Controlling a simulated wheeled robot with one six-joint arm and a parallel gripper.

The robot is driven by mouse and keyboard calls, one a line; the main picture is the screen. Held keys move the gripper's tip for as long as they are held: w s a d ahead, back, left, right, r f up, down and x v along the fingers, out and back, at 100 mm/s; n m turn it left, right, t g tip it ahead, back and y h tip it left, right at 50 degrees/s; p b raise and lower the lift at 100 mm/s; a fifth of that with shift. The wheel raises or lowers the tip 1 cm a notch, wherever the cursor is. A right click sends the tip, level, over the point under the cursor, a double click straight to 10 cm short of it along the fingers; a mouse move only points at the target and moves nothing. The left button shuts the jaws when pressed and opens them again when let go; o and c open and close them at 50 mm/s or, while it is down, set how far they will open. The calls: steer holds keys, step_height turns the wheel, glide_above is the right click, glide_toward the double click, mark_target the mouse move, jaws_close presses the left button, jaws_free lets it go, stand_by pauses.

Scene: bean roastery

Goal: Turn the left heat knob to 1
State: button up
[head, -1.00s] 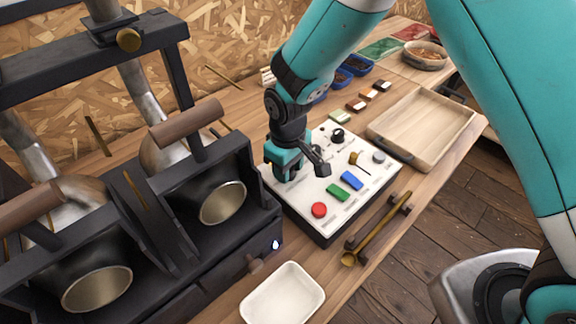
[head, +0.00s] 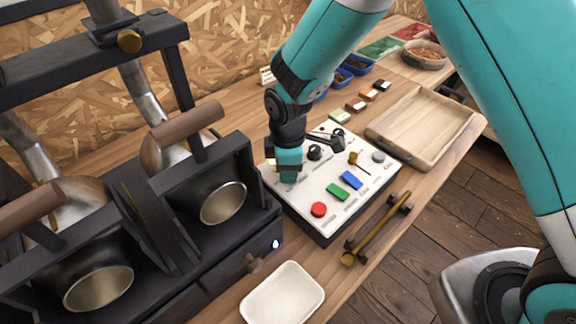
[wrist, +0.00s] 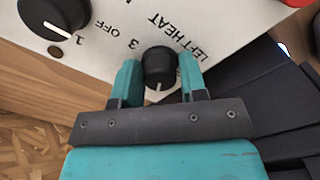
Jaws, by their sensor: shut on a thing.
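The left heat knob (wrist: 160,67) is small, round and black, with a white pointer line. In the wrist view it sits between the two teal fingers of my gripper (wrist: 160,77), which is shut on it. The pointer line points down the picture, toward my gripper's body. The words LEFT HEAT show upside down above right of the knob, and a 3 shows at its upper left. In the head view my gripper (head: 288,175) is over the left end of the white control panel (head: 328,203) and hides the knob.
Another black knob (wrist: 52,18) is at upper left in the wrist view, near a 1 and OFF. The dark roaster (head: 215,262) stands close on the left.

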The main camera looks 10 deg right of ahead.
steer(key=shift+a+n, duration=0.1)
steer(key=shift+n, duration=0.2)
steer(key=shift+r, duration=0.1)
steer(key=o, duration=0.9)
step_height(320, 180, up, 17)
steer(key=shift+r+b, duration=0.15)
steer(key=shift+b, duration=0.5)
steer(key=s+d+r+m+y, duration=0.1)
steer(key=s+d+r+m, duration=0.1)
steer(key=s, duration=0.5)
steer(key=s+d+r+m+y, duration=0.1)
steer(key=s+d+r+m, duration=0.1)
steer(key=s, duration=0.4)
steer(key=s+d+r+m+y, duration=0.1)
steer(key=s+d+m+y, duration=0.1)
steer(key=s+d+m, duration=0.2)
steer(key=shift+s+r+m, duration=0.2)
steer(key=shift+s+m, duration=0.35)
steer(key=shift+s, duration=0.35)
steer(key=shift+s+r+m, duration=0.2)
steer(key=shift+s+m, duration=0.35)
steer(key=shift+s, duration=0.35)
